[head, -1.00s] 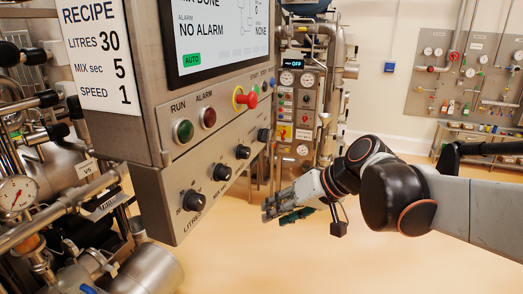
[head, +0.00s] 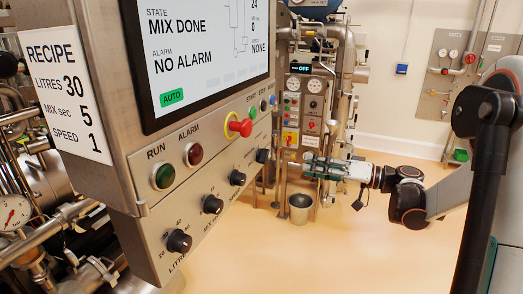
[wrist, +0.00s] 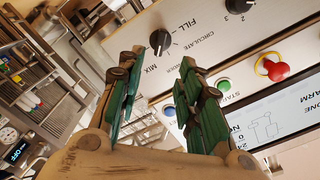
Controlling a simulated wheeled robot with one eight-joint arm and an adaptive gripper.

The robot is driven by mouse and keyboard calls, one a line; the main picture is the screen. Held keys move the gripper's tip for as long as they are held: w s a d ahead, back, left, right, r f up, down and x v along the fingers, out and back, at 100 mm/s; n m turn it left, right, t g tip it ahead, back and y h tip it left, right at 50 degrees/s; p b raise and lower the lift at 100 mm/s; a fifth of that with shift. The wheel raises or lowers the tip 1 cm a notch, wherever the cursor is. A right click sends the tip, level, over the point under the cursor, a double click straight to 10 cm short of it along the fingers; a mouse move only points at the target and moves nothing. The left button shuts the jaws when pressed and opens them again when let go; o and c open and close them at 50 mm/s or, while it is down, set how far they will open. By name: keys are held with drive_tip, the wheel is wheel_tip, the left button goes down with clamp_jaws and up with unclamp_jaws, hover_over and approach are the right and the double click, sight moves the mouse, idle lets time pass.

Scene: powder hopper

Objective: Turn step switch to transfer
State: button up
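The step switch is a black knob on the grey control panel. In the wrist view the step switch (wrist: 160,40) shows beyond my fingertips, with FILL, CIRCULATE and MIX lettering around it. I cannot make out which label its pointer faces. In the head view the step switch (head: 262,156) is the rightmost knob in the row, seen at a steep angle. My gripper (head: 310,163) is to its right, apart from the panel. In the wrist view my gripper (wrist: 156,68) has its green fingers spread, with nothing between them.
Another knob (wrist: 240,8), a red stop button (wrist: 272,68), a green START button (wrist: 223,84) and the screen (wrist: 280,115) are close on the panel. A metal bucket (head: 300,207) stands on the floor below my gripper. Open floor lies to the right.

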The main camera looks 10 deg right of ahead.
sight(264, 156)
drive_tip(key=b+x, duration=0.2)
drive_tip(key=x, duration=1.1)
drive_tip(key=shift+w+r, duration=0.25)
drive_tip(key=shift+a, duration=0.15)
clamp_jaws()
